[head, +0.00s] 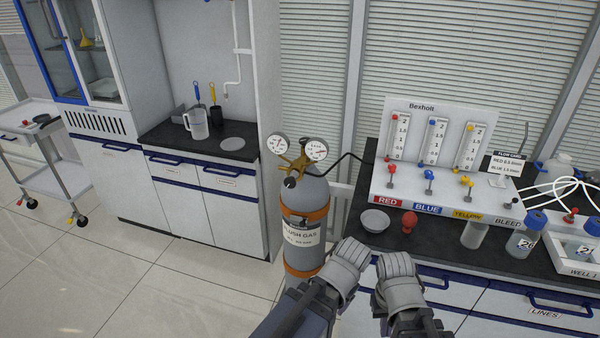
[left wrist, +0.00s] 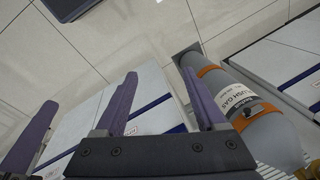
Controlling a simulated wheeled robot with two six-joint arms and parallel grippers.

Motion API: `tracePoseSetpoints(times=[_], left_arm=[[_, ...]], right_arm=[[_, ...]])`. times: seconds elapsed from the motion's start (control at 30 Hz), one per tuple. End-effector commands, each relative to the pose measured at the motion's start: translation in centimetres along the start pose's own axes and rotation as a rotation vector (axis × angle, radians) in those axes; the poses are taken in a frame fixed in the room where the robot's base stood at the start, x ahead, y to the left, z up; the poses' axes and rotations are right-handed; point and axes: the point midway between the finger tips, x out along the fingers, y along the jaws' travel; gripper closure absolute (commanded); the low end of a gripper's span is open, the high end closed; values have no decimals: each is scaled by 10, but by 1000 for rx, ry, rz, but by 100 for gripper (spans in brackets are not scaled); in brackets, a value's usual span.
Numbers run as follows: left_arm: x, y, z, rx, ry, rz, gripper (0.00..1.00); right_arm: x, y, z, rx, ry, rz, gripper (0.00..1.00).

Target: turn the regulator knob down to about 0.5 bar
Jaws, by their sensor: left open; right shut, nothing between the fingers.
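The grey gas cylinder (head: 305,225) labelled FLUSH GAS stands upright between the cabinets, with orange bands. A brass regulator (head: 299,163) sits on top with a left gauge (head: 278,147) and a right gauge (head: 316,149); their needles are too small to read. The dark regulator knob (head: 290,182) faces front, with no gripper touching it. My right gripper (head: 395,263) is shut and empty, low at the front, right of the cylinder. My left gripper (head: 350,254) is beside it; the left wrist view shows its fingers (left wrist: 158,68) open and empty, with the cylinder (left wrist: 245,115) to their right.
The right bench carries the Bexholt flow panel (head: 430,150), a small dish (head: 375,220), a red bulb (head: 409,222) and bottles (head: 525,235). A black hose (head: 350,158) runs from the regulator toward the panel. A cart (head: 45,155) stands far left. The floor left of the cylinder is clear.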

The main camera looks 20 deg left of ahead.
Motion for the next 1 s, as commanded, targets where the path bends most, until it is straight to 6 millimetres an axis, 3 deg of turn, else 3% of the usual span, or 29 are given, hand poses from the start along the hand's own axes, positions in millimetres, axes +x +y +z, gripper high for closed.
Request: tracePoseSetpoints(times=[0.03, 0.17, 0.3, 0.4, 0.5, 0.6, 0.8, 1.0], left_arm=[[14, -27, -15, 36, 62, -72, 21], [24, -117, -58, 230, 232, -362, 17], [9, -208, -90, 518, 313, -734, 17], [-10, -257, -106, 762, 295, -1004, 17], [-28, -291, -118, 1030, 220, -1259, 17], [-40, -308, -126, 1305, 106, -1476, 17], [-38, -313, -132, 1760, -123, -1744, 17], [-31, -309, -132, 1969, -232, -1833, 17]], right_arm=[[13, -1, -1, 0, 0, 0, 100], [35, -3, -2, 0, 0, 0, 100], [56, -5, -3, 0, 0, 0, 100], [71, -7, -4, -1, 0, 0, 100], [86, -8, -5, -1, 0, 0, 100], [100, -10, -6, -1, 0, 0, 100], [118, -11, -7, -1, 0, 0, 100], [123, -12, -7, -1, 0, 0, 100]])
